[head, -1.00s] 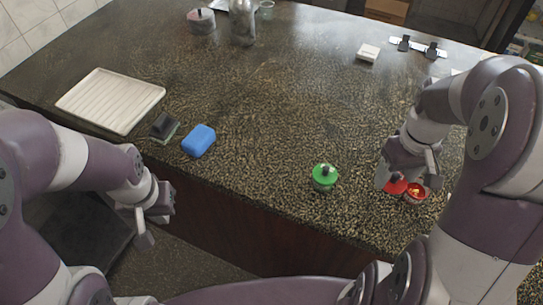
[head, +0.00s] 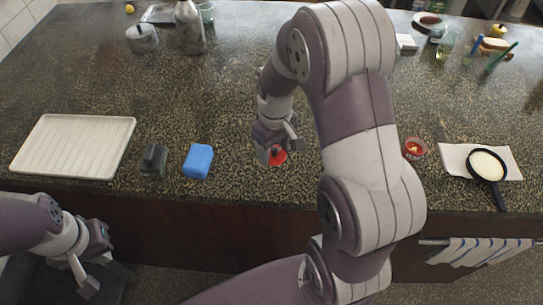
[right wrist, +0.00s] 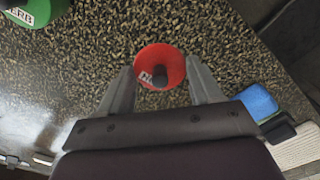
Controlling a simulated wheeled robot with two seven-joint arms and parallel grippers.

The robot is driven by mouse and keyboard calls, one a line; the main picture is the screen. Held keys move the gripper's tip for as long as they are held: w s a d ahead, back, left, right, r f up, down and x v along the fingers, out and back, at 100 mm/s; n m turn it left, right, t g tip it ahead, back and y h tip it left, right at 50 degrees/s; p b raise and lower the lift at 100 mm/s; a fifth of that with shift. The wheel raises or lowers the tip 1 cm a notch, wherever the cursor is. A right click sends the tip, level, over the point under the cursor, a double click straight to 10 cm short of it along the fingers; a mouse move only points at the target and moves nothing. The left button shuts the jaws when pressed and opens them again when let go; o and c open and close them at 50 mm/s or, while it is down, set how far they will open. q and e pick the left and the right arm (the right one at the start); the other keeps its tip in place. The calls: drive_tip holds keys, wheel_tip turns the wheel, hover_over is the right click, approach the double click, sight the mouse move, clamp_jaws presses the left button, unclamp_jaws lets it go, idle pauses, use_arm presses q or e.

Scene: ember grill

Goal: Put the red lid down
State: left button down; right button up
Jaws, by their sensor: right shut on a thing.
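The red lid (head: 279,158), with a black knob, is at my right gripper (head: 277,151) over the front middle of the counter. In the right wrist view the lid (right wrist: 150,60) lies between the two fingers of the gripper (right wrist: 161,68), which is shut on it. I cannot tell whether the lid touches the counter. The open red pot (head: 413,150) stands further right, beyond my right arm. My left gripper (head: 86,284) hangs low at the left, in front of the counter; its jaw opening is unclear.
A blue block (head: 198,161), a dark brush-like item (head: 154,158) and a white tray (head: 72,147) lie to the left. A green-topped container shows in the right wrist view (right wrist: 35,12). A black pan (head: 487,166) rests on a cloth at right. The counter behind the lid is clear.

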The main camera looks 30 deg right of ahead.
sight(275, 156)
drive_tip(key=f, duration=0.4)
drive_tip(key=shift+s, duration=0.2)
drive_tip(key=shift+w+f, duration=0.15)
drive_tip(key=shift+f, duration=0.05)
drive_tip(key=shift+f, duration=0.15)
drive_tip(key=o, duration=1)
